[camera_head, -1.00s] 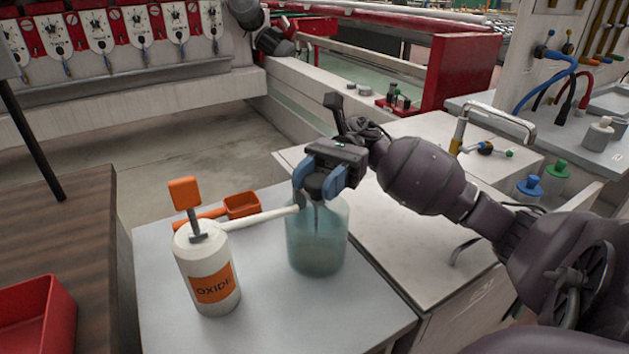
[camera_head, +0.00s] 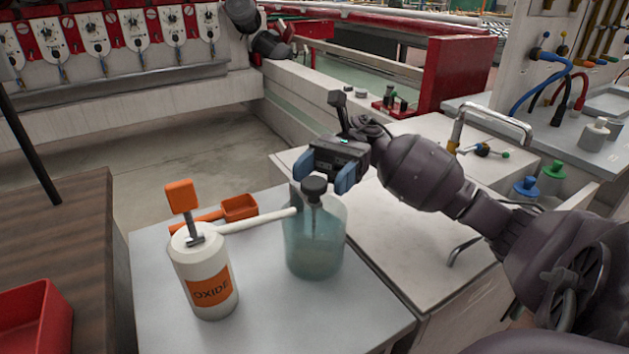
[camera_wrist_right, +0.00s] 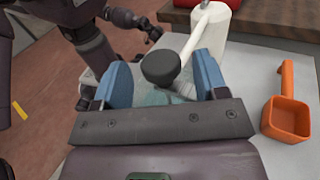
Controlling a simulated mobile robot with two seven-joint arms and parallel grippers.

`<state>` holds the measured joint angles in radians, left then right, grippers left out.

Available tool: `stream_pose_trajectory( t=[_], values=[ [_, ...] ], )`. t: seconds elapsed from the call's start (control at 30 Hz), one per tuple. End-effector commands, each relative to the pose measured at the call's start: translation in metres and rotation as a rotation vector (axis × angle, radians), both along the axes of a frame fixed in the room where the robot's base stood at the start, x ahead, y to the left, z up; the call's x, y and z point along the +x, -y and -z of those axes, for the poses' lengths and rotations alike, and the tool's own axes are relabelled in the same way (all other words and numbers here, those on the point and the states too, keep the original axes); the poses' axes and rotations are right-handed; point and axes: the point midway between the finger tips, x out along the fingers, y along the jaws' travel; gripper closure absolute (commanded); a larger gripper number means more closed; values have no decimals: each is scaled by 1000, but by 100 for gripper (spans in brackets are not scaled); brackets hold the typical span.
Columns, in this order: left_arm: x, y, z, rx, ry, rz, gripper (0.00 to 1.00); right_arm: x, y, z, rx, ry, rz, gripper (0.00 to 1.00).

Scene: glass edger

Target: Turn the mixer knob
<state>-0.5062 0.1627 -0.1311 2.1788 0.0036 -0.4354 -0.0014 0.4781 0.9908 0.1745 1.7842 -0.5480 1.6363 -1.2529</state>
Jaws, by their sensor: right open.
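The black mixer knob (camera_head: 314,187) tops a rod standing in a translucent blue-green jar (camera_head: 316,243) on the grey table. My right gripper (camera_head: 324,181) is open, with its blue fingers just behind and above the knob in the head view, not closed on it. In the right wrist view the knob (camera_wrist_right: 160,67) shows in the gap between the two open fingers (camera_wrist_right: 163,80). My left arm (camera_wrist_right: 98,48) shows dark at the upper left of the right wrist view; the state of its jaws is unclear. The head view does not show the left gripper.
A white OXIDE bottle (camera_head: 206,280) with an orange-topped piece stands left of the jar. A white handle (camera_head: 257,221) reaches from it toward the jar. An orange scoop (camera_head: 239,208) lies behind. A red bin (camera_head: 35,320) is at the left. The front table is clear.

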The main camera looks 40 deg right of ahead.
Motion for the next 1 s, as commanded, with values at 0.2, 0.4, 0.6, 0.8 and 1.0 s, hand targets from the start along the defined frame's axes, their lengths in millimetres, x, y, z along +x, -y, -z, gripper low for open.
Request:
stream_pose_trajectory(
  t=[0.2, 0.4, 0.6, 0.8, 1.0],
  values=[
    [5, 1, 0, -2, 7, 3, 100, 13, 40, 1, -1, -1, 3, 34],
    [8, 2, 0, -1, 13, 5, 100, 20, 67, 1, -2, -2, 1, 34],
    [6, 1, 2, 2, 8, 6, 100, 23, 78, 0, -2, 2, 0, 34],
    [5, 0, 2, 3, 6, 6, 100, 23, 79, 0, -2, 2, -1, 34],
    [6, 0, 0, 4, 11, 6, 100, 23, 79, -4, -1, 7, 0, 34]
  ],
)
